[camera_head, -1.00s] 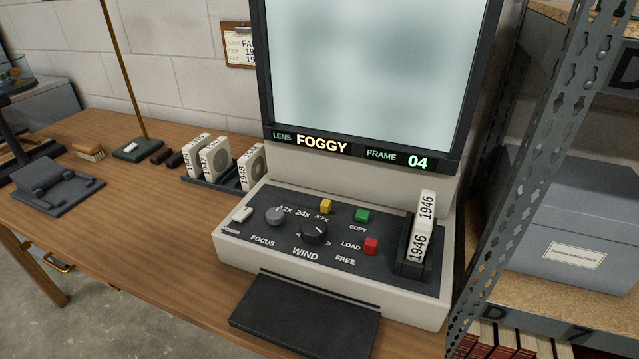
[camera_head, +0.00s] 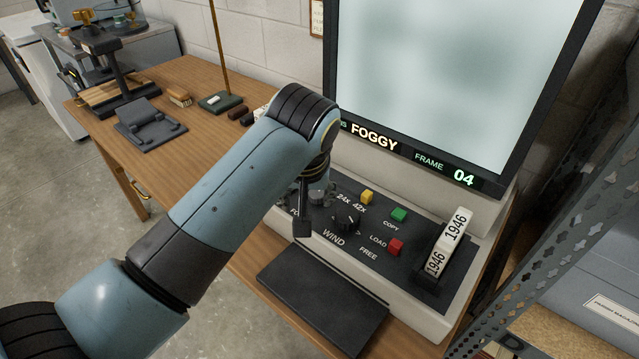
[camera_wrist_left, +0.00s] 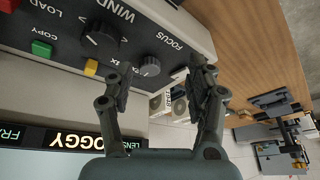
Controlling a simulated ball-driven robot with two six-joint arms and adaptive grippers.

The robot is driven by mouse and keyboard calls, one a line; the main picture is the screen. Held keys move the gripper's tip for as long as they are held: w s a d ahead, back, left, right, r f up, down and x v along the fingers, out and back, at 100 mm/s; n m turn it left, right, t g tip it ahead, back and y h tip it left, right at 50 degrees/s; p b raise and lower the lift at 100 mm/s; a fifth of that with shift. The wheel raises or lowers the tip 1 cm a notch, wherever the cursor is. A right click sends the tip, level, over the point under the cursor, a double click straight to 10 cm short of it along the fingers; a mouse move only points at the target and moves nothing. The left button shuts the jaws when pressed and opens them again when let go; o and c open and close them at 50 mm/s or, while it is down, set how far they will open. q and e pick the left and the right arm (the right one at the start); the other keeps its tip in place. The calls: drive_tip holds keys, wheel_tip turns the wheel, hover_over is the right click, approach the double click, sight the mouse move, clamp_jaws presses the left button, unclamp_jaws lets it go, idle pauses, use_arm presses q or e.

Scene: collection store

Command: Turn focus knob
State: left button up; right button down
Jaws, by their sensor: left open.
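The grey focus knob (camera_head: 317,196) is on the dark control panel (camera_head: 366,262) of the reader, partly hidden by my left gripper. My left gripper (camera_head: 305,222) is over the panel's left end, beside the knob. In the left wrist view the fingers of my left gripper (camera_wrist_left: 160,78) are spread apart, with the focus knob (camera_wrist_left: 150,66) showing between them and nothing held. I cannot tell whether a finger touches the knob. The screen (camera_head: 445,75) is blurred, and its strip reads FOGGY and FRAME 04. My right gripper is not in view.
The black wind knob (camera_head: 346,220) is close to the right of the focus knob. Yellow (camera_head: 366,197), green (camera_head: 399,214) and red (camera_head: 395,247) buttons and a 1946 cartridge (camera_head: 447,240) are further right. A metal shelf (camera_head: 575,190) stands at the right.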

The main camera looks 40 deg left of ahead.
use_arm(q)
drive_tip(key=n, duration=0.2)
approach(317, 193)
drive_tip(key=r, duration=0.2)
drive_tip(key=x, duration=1)
drive_tip(key=shift+s+d+f, duration=0.2)
drive_tip(key=shift+f, duration=0.25)
